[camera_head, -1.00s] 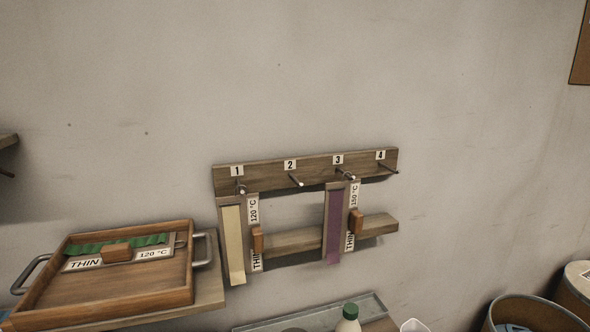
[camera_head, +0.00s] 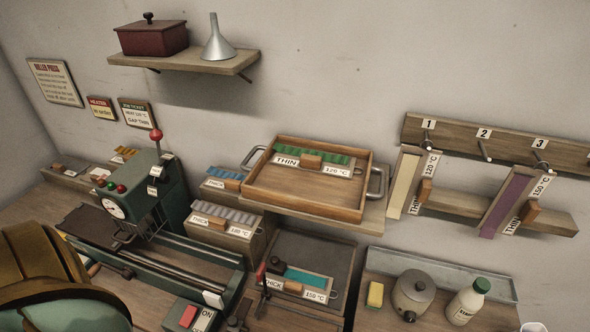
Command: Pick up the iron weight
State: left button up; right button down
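I cannot identify an iron weight for sure. Neither of my grippers shows in the head view.
A green machine (camera_head: 148,200) with a gauge and red-knobbed lever stands at left. A wooden handled tray (camera_head: 308,190) rests on a ledge. A yellow block (camera_head: 375,294) and a green-capped bottle (camera_head: 467,301) stand at lower right. A shelf (camera_head: 185,60) holds a red box and funnel.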

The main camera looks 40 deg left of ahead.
aim_at(275, 267)
jog(key=u, duration=1.35)
